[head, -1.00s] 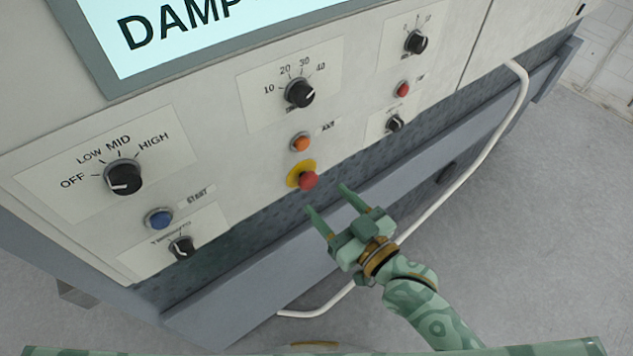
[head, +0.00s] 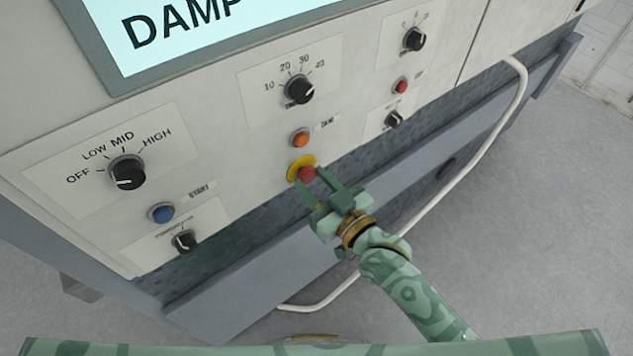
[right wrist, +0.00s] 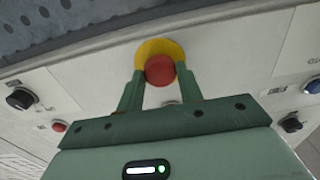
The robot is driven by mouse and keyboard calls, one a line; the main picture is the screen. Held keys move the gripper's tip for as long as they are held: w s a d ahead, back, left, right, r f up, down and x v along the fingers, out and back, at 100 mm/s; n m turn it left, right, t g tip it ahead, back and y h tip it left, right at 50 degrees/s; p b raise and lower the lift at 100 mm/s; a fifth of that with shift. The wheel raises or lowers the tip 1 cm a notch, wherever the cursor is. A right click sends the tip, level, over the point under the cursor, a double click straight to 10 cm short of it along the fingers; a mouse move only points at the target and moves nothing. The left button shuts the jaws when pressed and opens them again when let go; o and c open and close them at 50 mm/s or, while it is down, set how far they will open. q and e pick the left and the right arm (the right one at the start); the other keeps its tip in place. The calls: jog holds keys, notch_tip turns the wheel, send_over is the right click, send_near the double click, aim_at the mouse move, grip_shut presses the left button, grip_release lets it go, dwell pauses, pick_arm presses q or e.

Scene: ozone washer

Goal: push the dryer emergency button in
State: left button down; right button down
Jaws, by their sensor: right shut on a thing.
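The emergency button is a red mushroom knob (head: 308,174) on a yellow ring (head: 301,164), on the light panel below the orange button. My right gripper (head: 312,180) is at the button, its two green fingers on either side of the red knob. In the right wrist view the red knob (right wrist: 160,70) sits between the fingertips (right wrist: 158,76), with the yellow ring (right wrist: 158,46) behind it. The fingers are shut on the knob. How far the knob stands out from the panel is hard to tell. My left gripper is not in view.
An orange button (head: 300,138) and a black dial (head: 299,89) are above. A blue button (head: 162,212) and dials are to the left, a small red button (head: 400,86) to the right. A white rail (head: 490,140) curves along the lower front of the machine.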

jog(key=shift+w+a+r, duration=0.1)
jog(key=shift+w+a, duration=0.1)
jog(key=shift+w, duration=0.1)
jog(key=c, duration=1.2)
grip_release()
jog(key=o, duration=0.3)
jog(key=shift+w+a, duration=0.1)
jog(key=shift+w, duration=0.05)
jog(key=b+v, duration=0.2)
jog(key=v, duration=1.4)
